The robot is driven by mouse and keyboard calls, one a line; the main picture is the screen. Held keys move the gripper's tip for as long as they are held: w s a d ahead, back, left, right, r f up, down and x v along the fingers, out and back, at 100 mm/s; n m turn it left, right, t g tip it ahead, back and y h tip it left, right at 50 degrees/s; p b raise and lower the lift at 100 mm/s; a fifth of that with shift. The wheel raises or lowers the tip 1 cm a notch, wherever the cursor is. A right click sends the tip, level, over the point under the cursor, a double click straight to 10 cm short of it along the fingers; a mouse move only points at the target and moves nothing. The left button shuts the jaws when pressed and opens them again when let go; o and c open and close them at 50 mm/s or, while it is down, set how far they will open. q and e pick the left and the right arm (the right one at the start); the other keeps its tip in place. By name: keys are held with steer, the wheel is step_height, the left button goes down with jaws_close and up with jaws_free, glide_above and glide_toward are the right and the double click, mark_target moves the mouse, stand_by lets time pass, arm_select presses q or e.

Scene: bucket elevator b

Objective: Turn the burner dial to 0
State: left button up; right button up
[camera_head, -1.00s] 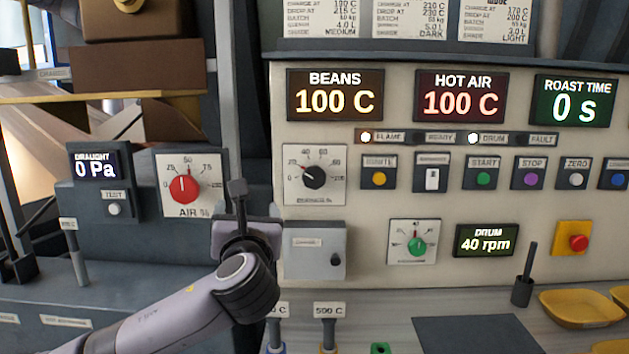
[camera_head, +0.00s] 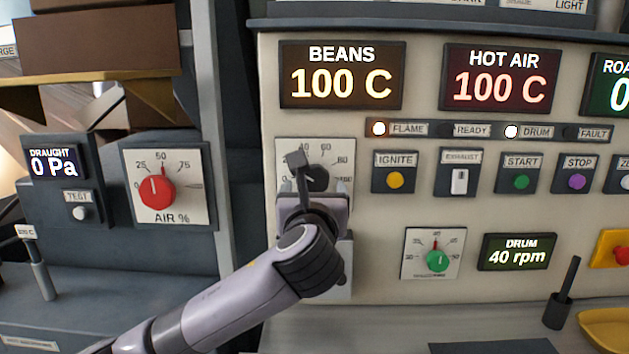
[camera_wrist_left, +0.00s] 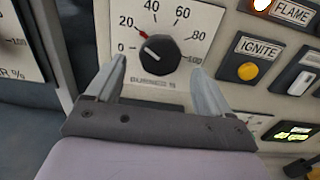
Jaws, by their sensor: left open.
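The burner dial (camera_wrist_left: 159,51) is a black knob on a white plate marked 0 to 100 in the left wrist view. In the head view the burner dial (camera_head: 318,178) is partly hidden by my left gripper (camera_head: 316,188). In the left wrist view the two fingers of my left gripper (camera_wrist_left: 158,82) are spread apart and empty. Their tips are just below the knob, on either side of it, with no contact visible. My right gripper is not in view.
The ignite button (camera_head: 395,180) and exhaust switch (camera_head: 459,182) sit right of the burner plate. A red air dial (camera_head: 157,192) is at left, and a green drum dial (camera_head: 437,261) is lower right. The flame and drum lamps are lit.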

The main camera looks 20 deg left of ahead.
mark_target(315, 183)
arm_select(q)
steer(key=shift+x, duration=2)
steer(key=c, duration=1)
